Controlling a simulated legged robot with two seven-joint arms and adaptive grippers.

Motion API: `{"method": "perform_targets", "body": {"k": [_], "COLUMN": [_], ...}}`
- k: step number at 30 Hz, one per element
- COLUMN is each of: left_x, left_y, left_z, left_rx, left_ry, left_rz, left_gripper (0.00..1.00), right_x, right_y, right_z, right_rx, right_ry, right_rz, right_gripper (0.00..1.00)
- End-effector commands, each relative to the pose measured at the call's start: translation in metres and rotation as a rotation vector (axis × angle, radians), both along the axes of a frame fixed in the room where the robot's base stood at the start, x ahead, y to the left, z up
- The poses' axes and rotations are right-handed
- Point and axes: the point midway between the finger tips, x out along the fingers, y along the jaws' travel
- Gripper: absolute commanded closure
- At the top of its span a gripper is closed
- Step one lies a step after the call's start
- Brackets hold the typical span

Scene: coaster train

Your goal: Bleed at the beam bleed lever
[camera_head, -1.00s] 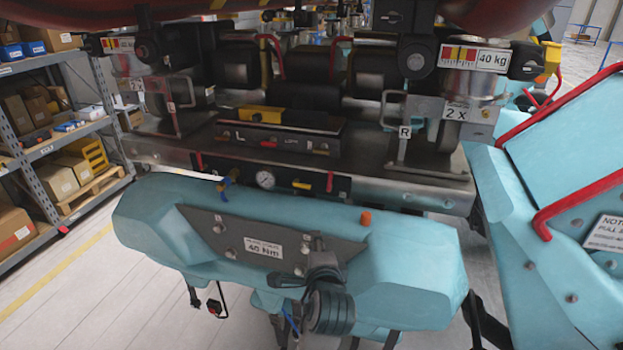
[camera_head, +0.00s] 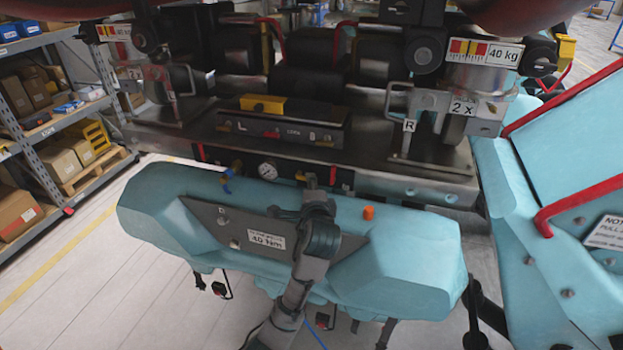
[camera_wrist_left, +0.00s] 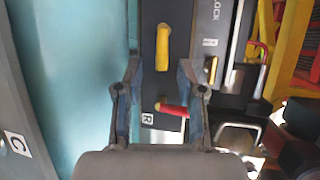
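The beam panel shows below the metal deck in the head view, with a round gauge (camera_head: 267,171) at its left. In the left wrist view it carries a yellow lever (camera_wrist_left: 162,47) and a red lever (camera_wrist_left: 172,109). An R label sits beside the red one. I cannot read which is the bleed lever. My left gripper (camera_head: 311,184) is in front of this panel and hides part of it. In the left wrist view the gripper (camera_wrist_left: 160,78) has its fingers apart, with nothing held; the levers lie between and beyond the fingertips. My right gripper is out of view.
A teal beam (camera_head: 190,205) with an orange cap (camera_head: 368,212) lies below the panel. A teal body with a red rail (camera_head: 560,205) stands at the right. Shelves (camera_head: 75,140) with boxes are at the left. A lock panel (camera_head: 285,120) sits above on the deck.

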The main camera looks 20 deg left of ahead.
Motion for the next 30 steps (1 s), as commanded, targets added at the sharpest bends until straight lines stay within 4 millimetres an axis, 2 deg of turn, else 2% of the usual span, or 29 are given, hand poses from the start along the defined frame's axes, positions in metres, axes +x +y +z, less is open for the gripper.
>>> {"method": "perform_targets", "body": {"k": [6, 16, 21, 30], "left_x": [0.021, 0.025, 0.025, 0.025], "left_y": [0.004, 0.002, 0.005, 0.008], "left_z": [-0.003, -0.004, -0.004, -0.005], "left_rx": [0.002, 0.003, 0.002, -0.009], "left_ry": [0.000, -0.001, 0.000, 0.001], "left_rz": [0.000, -0.001, 0.000, 0.001], "left_gripper": [0.61, 0.61, 1.00, 1.00], "right_x": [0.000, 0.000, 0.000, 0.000], "right_y": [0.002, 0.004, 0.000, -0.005], "right_z": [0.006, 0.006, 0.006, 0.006], "right_rx": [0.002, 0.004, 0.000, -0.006], "right_ry": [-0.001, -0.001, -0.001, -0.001], "right_rz": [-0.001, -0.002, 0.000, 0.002], "right_gripper": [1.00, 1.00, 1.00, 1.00]}}
